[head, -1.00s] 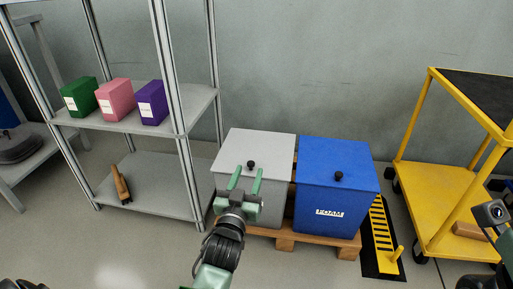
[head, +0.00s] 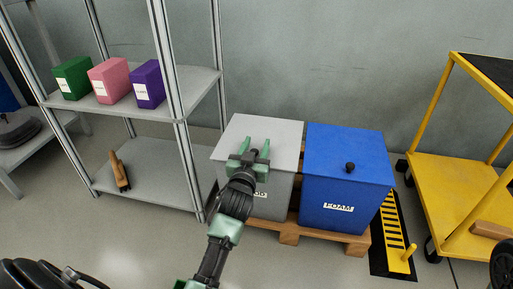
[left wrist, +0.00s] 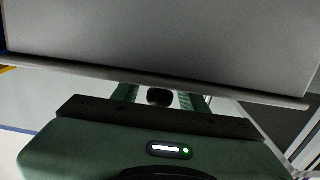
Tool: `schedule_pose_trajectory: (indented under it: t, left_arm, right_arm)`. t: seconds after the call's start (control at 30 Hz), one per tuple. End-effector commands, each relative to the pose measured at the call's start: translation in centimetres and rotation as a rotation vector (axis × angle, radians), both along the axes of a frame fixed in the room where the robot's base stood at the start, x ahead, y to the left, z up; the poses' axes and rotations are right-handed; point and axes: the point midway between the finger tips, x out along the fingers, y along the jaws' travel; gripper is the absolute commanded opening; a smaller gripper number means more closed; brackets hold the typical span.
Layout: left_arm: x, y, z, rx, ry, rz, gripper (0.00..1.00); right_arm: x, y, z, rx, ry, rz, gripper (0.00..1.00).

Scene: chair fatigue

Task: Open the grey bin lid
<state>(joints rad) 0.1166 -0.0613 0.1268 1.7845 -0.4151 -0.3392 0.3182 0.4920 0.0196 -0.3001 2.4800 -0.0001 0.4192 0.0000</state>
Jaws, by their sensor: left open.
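The grey bin (head: 272,204) stands on a wooden pallet with its flat grey lid (head: 258,126) closed. My left gripper (head: 255,146) is over the near part of this lid, its two green fingers spread apart and pointing toward the back. The lid's black knob is hidden behind the gripper in the head view. In the left wrist view the dark round knob (left wrist: 160,97) shows between the open fingers; I cannot tell whether they touch it. A broad grey surface (left wrist: 170,40) fills the top of that view. My right gripper is not in view.
A blue bin (head: 338,205) with a black knob stands close on the right, on the same pallet (head: 289,239). A metal shelf (head: 150,184) with several boxes is on the left. A yellow cart (head: 450,190) stands at the right. The wall is behind.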

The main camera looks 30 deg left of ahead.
Motion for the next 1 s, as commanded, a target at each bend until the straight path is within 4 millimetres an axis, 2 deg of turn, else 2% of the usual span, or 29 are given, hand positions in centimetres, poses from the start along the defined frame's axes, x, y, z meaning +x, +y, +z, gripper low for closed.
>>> schedule_pose_trajectory:
  t: [0.13, 0.17, 0.3, 0.33, 1.0]
  left_arm:
    - [0.0, -0.02, 0.04, 0.0, 0.0, 0.0, 0.43]
    - [0.0, -0.03, 0.04, 0.0, 0.0, 0.0, 0.4]
    - [-0.01, -0.03, 0.04, 0.0, 0.0, -0.001, 0.01]
    - [-0.01, -0.03, 0.04, 0.0, 0.0, -0.001, 0.0]
    - [-0.03, -0.05, 0.03, 0.0, 0.0, -0.001, 0.0]
  right_arm:
    - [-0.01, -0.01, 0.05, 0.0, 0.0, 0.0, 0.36]
    - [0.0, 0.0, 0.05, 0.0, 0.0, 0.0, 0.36]
    - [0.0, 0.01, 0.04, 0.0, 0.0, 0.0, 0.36]
    - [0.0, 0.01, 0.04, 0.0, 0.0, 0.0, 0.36]
    - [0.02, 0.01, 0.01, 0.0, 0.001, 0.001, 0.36]
